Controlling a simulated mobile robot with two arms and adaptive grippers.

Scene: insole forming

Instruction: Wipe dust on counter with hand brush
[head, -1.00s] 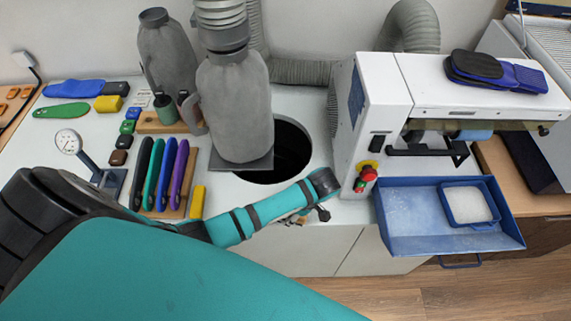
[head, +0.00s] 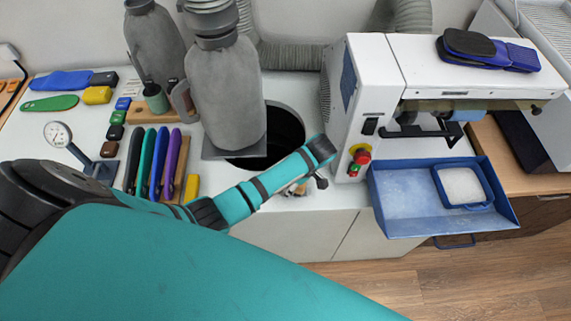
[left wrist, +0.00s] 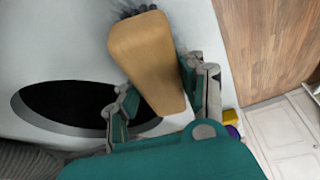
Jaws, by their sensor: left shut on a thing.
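The hand brush (left wrist: 148,55) has a tan wooden body and dark bristles at its far end in the left wrist view. My left gripper (left wrist: 163,85) is shut on it, with a finger on each side of the body. In the head view the left gripper (head: 308,183) is over the front edge of the white counter (head: 335,198), and only a small part of the brush shows there. I cannot tell whether the bristles touch the counter. No clear dust shows on the counter. My right gripper is out of view.
A round dark opening (head: 290,135) lies just behind the gripper, with a grey bag-like container (head: 229,100) beside it. A white machine (head: 370,75) with a blue dusty tray (head: 400,200) stands at the right. Several coloured-handled tools (head: 158,160) lie at the left.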

